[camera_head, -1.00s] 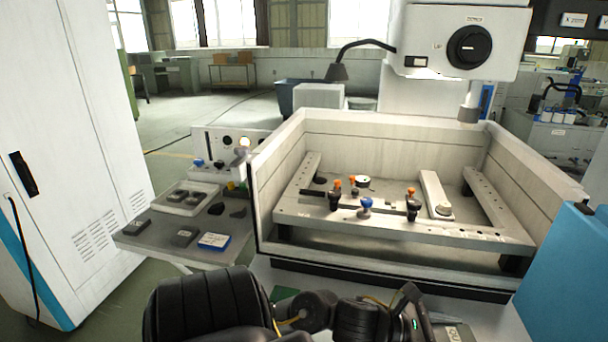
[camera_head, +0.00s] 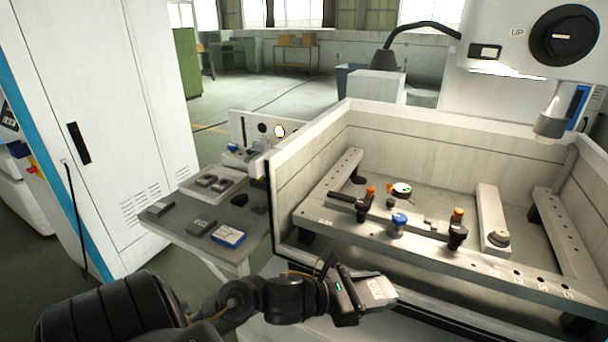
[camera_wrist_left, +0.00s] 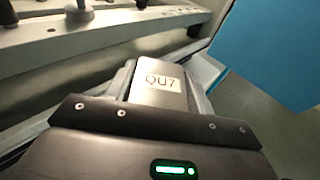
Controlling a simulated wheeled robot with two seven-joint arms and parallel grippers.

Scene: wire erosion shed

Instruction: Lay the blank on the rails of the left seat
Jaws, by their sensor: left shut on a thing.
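My left gripper (camera_head: 362,291) is shut on the blank (camera_head: 379,289), a grey metal block marked "QU7". The gripper holds it in front of the tank, outside and below its front edge. In the left wrist view the blank (camera_wrist_left: 158,88) sits between the two fingers, label facing the camera. Inside the tank is a work frame with a front rail (camera_head: 340,229), a left rail (camera_head: 333,183) and a middle bar (camera_head: 491,210). An orange-topped clamp (camera_head: 365,207) stands at the left, another (camera_head: 457,232) further right. Which rails form the left seat I cannot tell.
A blue-topped knob (camera_head: 398,224) stands on the front rail between the clamps. The white tank wall (camera_head: 266,190) rises around the frame. A machine head (camera_head: 550,120) hangs over the right side. A side table (camera_head: 180,215) holds several small blocks.

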